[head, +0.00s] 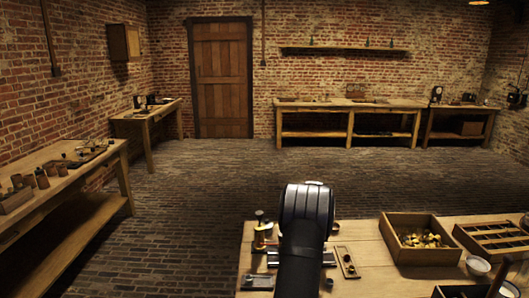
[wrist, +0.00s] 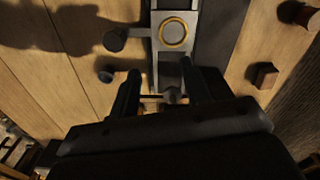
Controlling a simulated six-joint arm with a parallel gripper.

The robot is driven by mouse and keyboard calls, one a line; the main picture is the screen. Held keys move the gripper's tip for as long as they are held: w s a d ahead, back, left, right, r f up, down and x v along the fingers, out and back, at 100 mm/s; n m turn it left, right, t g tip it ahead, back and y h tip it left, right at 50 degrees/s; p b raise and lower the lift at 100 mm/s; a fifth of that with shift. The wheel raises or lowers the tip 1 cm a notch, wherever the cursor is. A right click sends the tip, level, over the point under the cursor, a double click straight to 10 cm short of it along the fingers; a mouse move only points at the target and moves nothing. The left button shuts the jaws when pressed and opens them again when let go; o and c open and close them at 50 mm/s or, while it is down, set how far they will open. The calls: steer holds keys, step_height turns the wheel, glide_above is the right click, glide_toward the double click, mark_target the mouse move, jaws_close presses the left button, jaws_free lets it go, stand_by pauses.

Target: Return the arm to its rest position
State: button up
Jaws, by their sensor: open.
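My arm (head: 305,225) rises black and rounded over the front workbench in the head view. It hides its own gripper there. In the wrist view my gripper (wrist: 160,72) shows two dark fingers apart with nothing held between them. Beyond the fingertips is a grey metal fixture with a brass ring (wrist: 173,33) on the wooden bench top. A small metal knob (wrist: 174,95) shows between the fingers. I cannot tell how far the fingers are above the fixture.
The front workbench (head: 375,281) carries a brass instrument (head: 260,232) left of my arm. A small wooden plate (head: 347,262), a wooden box of brass parts (head: 418,239) and a slotted tray (head: 493,240) are to the right. Open brick floor (head: 200,200) lies beyond.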

steer(key=shift+w+a+f, duration=0.85)
steer(key=shift+w+a, duration=0.1)
steer(key=shift+a, duration=0.1)
steer(key=shift+o, duration=0.3)
stand_by(0.4)
